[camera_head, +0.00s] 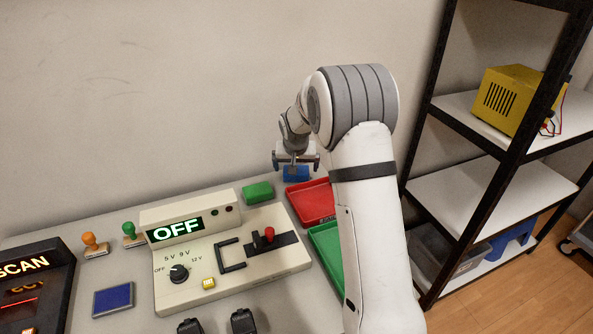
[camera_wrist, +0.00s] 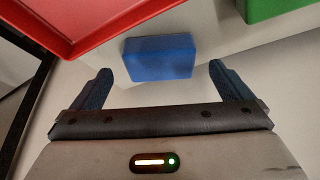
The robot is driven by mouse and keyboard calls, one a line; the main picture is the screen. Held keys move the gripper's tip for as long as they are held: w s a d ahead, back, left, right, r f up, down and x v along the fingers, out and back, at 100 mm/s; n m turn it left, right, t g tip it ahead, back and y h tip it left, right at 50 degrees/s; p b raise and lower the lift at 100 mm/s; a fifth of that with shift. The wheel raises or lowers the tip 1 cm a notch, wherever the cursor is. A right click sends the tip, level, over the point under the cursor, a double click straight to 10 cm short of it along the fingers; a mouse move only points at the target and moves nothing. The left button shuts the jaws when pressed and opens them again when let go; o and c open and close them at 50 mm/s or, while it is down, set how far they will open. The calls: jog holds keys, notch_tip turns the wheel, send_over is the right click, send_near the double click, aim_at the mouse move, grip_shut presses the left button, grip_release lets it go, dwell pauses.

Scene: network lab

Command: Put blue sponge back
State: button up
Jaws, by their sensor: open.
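The blue sponge (camera_wrist: 160,57) is a small blue block on the light tabletop, beyond my fingertips and between their lines in the wrist view. In the head view the blue sponge (camera_head: 296,174) shows just under my gripper (camera_head: 296,162), near the wall. My gripper (camera_wrist: 162,80) is open with nothing between its fingers. From these views I cannot tell the exact height of the fingers above the sponge.
A red tray (camera_head: 312,203) lies right beside the sponge, with a green tray (camera_head: 325,245) in front of it. A green block (camera_head: 258,191) lies to the left. A power unit (camera_head: 230,255) reading OFF fills the table's middle. A black shelf rack (camera_head: 480,150) stands at right.

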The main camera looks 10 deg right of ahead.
jog(key=d+v, duration=0.1)
jog(key=v, duration=0.7)
jog(key=s+r+g, duration=0.1)
jog(key=s+r, duration=0.2)
jog(key=s, duration=0.5)
jog(key=s+r, duration=0.3)
jog(key=s, duration=0.5)
jog(key=s+f+n+g, duration=0.1)
jog(key=s+n, duration=0.1)
jog(key=s, duration=1.8)
jog(key=shift+s+y, duration=0.35)
jog(key=shift+y, duration=0.05)
